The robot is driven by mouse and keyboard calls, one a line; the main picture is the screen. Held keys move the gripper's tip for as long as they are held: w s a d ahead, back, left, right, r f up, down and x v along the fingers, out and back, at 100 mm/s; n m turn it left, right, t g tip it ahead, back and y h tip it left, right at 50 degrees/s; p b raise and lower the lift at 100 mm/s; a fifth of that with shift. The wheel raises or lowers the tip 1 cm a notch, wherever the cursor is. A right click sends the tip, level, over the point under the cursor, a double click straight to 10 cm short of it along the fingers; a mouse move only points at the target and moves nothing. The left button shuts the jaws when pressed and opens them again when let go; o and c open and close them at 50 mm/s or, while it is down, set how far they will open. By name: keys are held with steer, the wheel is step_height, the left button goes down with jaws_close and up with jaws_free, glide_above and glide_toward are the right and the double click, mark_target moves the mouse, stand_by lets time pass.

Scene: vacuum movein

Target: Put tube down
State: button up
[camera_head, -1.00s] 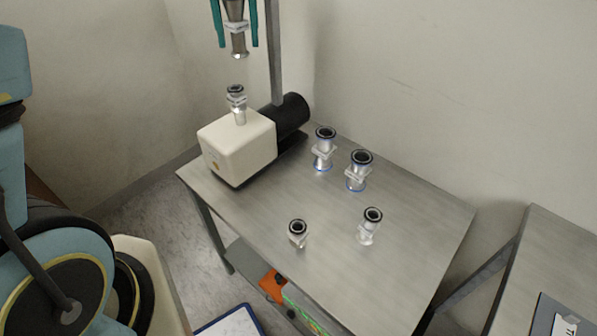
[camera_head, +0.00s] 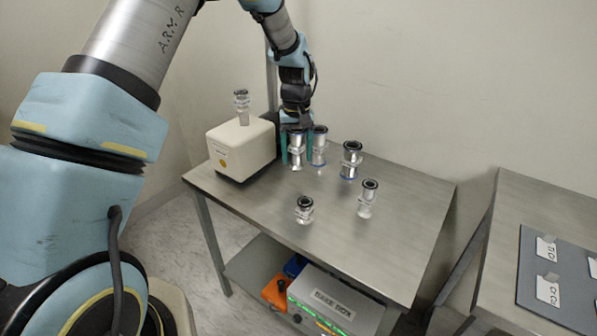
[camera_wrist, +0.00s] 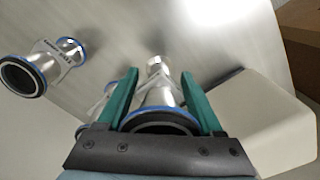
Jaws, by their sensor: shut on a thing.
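My gripper (camera_head: 296,158) is low over the back of the steel table (camera_head: 400,215), just right of the white pump. Its green fingers are shut on a metal tube (camera_head: 297,148), which is upright. In the wrist view the held tube (camera_wrist: 160,97) sits between the fingers (camera_wrist: 158,78), with its dark, blue-edged flange nearest. Its narrow lower end is close to the tabletop; I cannot tell whether it touches. A second flanged tube (camera_head: 319,146) stands directly right of the gripper, and a third (camera_head: 351,160) stands farther right.
The white pump (camera_head: 240,148) carries a fitting (camera_head: 241,106) on top. Two smaller fittings stand nearer the front, one at left (camera_head: 305,209) and one at right (camera_head: 368,198). The table between them and its right side are clear. Another table (camera_head: 490,250) stands at right.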

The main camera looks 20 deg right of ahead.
mark_target(296, 168)
steer(key=shift+f+p, duration=0.3)
steer(key=shift+f, duration=2.15)
steer(key=shift+f, duration=0.1)
steer(key=shift+f, duration=0.15)
steer(key=o, duration=1.5)
steer(key=shift+c, duration=0.2)
